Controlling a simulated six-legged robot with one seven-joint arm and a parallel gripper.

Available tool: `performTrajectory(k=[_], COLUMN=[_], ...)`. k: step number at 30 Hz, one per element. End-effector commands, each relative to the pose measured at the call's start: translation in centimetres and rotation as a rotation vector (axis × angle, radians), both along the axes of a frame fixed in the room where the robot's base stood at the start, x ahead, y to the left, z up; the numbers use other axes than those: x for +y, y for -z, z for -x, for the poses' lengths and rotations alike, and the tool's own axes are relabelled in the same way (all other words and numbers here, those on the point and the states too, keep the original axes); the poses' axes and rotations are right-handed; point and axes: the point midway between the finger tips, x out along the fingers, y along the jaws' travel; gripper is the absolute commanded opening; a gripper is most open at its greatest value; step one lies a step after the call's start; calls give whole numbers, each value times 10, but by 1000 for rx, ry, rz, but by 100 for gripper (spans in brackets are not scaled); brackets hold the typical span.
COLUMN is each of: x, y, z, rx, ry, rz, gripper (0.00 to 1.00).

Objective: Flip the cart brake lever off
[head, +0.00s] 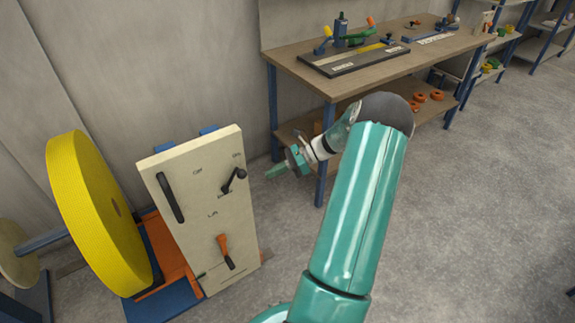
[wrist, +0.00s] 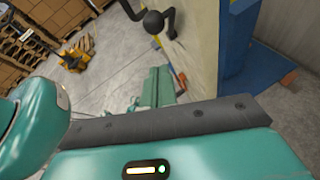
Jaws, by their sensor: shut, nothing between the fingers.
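The cart has an upright cream panel (head: 207,215) at the left of the head view. An orange-handled lever (head: 223,246) sits low on it, its orange end up and its dark end down to the right. A black crank with a ball knob (head: 234,181) sits at the panel's upper right; it also shows at the top of the wrist view (wrist: 154,21). My gripper (head: 272,173) is shut and empty, right of the panel and apart from the crank. Its green fingers show in the wrist view (wrist: 158,88).
A black bar handle (head: 170,197) is on the panel's left side. A large yellow roll (head: 95,212) stands left of the panel. A workbench (head: 300,72) with tools is behind my arm. The grey floor (head: 470,220) at right is clear.

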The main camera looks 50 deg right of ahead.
Motion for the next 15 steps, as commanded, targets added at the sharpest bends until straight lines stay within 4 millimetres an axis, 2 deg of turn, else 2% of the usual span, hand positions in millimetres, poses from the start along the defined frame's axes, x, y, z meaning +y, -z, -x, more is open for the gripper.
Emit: performTrajectory(k=[2,6,15], x=[13,29,40], y=[6,-3,-9], z=[-9,-23,-34], rx=[1,-1,0], ry=[-3,-3,0], rz=[-3,2,0], gripper=[0,0,0])
